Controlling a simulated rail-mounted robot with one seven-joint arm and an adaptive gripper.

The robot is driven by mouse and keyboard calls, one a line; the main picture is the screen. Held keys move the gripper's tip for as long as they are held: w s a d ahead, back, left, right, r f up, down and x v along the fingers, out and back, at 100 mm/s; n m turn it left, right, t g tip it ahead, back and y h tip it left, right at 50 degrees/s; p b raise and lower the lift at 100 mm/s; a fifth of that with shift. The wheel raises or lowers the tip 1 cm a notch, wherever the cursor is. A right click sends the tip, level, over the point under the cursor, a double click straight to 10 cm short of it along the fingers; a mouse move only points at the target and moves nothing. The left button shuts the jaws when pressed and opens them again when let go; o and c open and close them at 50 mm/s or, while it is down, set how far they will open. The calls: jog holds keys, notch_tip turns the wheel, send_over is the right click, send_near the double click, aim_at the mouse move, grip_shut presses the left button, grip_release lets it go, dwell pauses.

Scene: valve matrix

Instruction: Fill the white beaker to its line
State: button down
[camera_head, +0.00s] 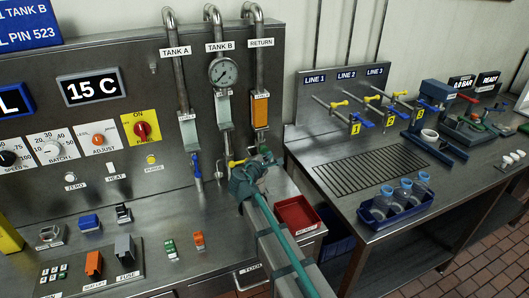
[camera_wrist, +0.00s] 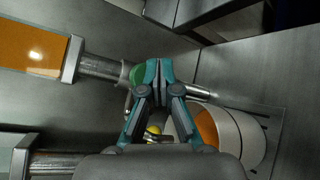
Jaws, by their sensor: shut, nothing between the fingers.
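A metal rod (camera_wrist: 203,93) sticks out behind the fingers toward the beaker. In the head view my gripper (camera_head: 262,160) is below the RETURN pipe, whose sight glass (camera_head: 261,110) is orange; the glass also shows in the wrist view (camera_wrist: 32,42).
TANK A's pipe has a blue handle (camera_head: 197,172), and a yellow handle (camera_head: 236,163) sits below TANK B's pipe near my gripper. A red tray (camera_head: 297,212) lies right of my arm. Bottles in a blue rack (camera_head: 388,212) stand on the right bench.

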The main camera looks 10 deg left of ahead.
jog(key=shift+w+a, duration=0.1)
jog(key=shift+w, duration=0.05)
jog(key=shift+w+a, duration=0.1)
jog(key=shift+w, duration=0.15)
jog(key=shift+w+a, duration=0.35)
jog(key=shift+w, duration=0.2)
dwell(2.5)
jog(key=shift+s, duration=0.1)
jog(key=shift+s+d+b, duration=0.35)
jog(key=shift+s+d, duration=0.2)
jog(key=shift+s, duration=0.3)
jog(key=shift+s, duration=0.1)
jog(key=s, duration=0.1)
jog(key=s+d, duration=0.1)
jog(key=s, duration=0.1)
jog(key=s+d, duration=0.1)
jog(key=shift+s+d, duration=0.15)
dwell(0.4)
